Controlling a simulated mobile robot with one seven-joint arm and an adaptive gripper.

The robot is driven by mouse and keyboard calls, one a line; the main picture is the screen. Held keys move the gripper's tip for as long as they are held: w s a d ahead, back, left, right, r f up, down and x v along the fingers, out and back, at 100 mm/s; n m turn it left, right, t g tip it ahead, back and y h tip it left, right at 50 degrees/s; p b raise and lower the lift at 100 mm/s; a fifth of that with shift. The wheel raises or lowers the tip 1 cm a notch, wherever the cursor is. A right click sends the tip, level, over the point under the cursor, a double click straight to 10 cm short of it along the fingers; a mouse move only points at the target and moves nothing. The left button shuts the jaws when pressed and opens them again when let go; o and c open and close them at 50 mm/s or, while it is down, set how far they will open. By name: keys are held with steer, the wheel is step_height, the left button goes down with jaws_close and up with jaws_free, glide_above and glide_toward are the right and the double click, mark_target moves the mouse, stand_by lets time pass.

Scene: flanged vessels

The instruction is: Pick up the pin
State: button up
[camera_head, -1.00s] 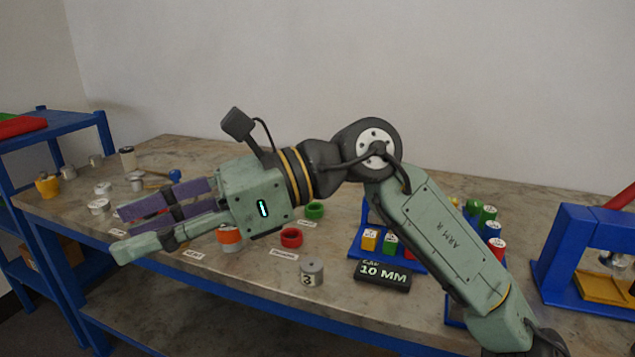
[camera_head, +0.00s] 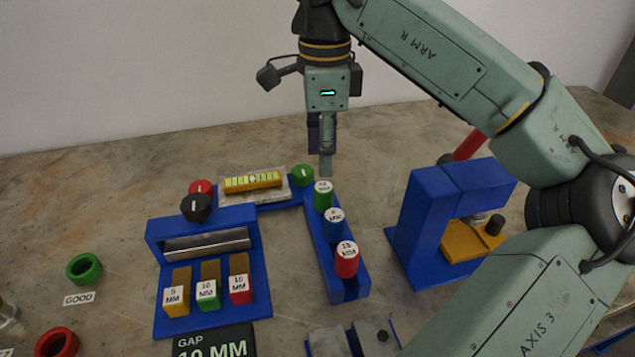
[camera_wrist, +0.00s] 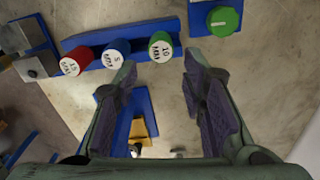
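Three pins with white labelled tops stand in a row in a blue rack (camera_head: 320,240): a green pin (camera_head: 323,197), a blue pin (camera_head: 334,224) and a red pin (camera_head: 346,263). My gripper (camera_head: 325,172) points down just above the green pin at the far end of the row. In the wrist view my gripper (camera_wrist: 160,66) is open and empty, its fingers spread apart. There the green pin (camera_wrist: 161,47) shows just beyond the gap between the fingertips, with the blue pin (camera_wrist: 115,54) and the red pin (camera_wrist: 76,61) to its left.
A blue gap fixture (camera_head: 205,302) with coloured 5, 10 and 15 MM blocks stands left of the rack. A yellow level (camera_head: 253,181) and a green knob (camera_head: 303,175) lie behind. A blue press (camera_head: 435,215) stands right. Red (camera_head: 57,343) and green (camera_head: 84,268) rings sit at left.

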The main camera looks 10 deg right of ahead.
mark_target(324, 186)
step_height(324, 186, down, 4)
steer(key=shift+s+r, duration=0.15)
steer(key=shift+w+d+f+p, duration=0.1)
steer(key=shift+f+p, duration=0.35)
steer(key=shift+f, duration=0.95)
steer(key=shift+w+f+p, duration=0.1)
steer(key=shift+f+p, duration=0.3)
steer(key=shift+f, duration=1)
steer(key=shift+c, duration=0.2)
jaws_close()
